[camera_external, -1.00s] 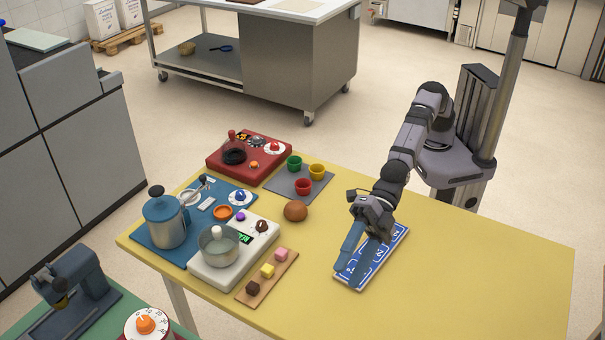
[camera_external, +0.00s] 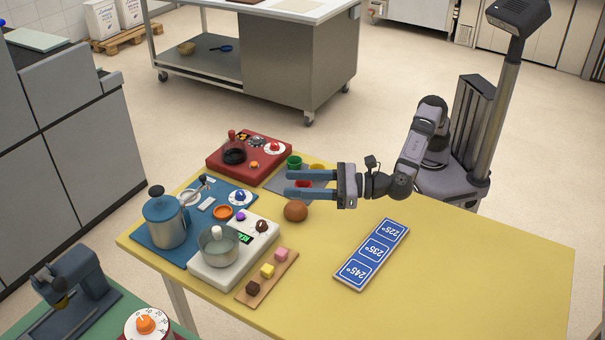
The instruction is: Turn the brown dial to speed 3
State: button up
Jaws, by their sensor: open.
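The brown dial (camera_external: 262,226) is a small dark brown knob on the white appliance (camera_external: 262,257), at its upper right corner. A small green display sits beside it; the speed marks are too small to read. My gripper (camera_external: 287,187) is open and empty, with two long blue fingers pointing left. It is above the table, up and to the right of the dial in the picture, in front of the grey mat with cups. The gripper does not touch the dial.
A brown ball (camera_external: 295,211) lies near the dial. A purple knob (camera_external: 240,216) and a pot (camera_external: 217,247) are on the same appliance. A blue temperature board (camera_external: 372,255) lies right. The table's right side is clear.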

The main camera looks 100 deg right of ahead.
send_near(266, 223)
jog(key=shift+w+f, duration=0.1)
jog(key=shift+w, duration=0.5)
jog(key=shift+p+x, duration=0.6)
jog(key=shift+x, duration=3)
jog(key=shift+d, duration=0.1)
jog(key=c, duration=1)
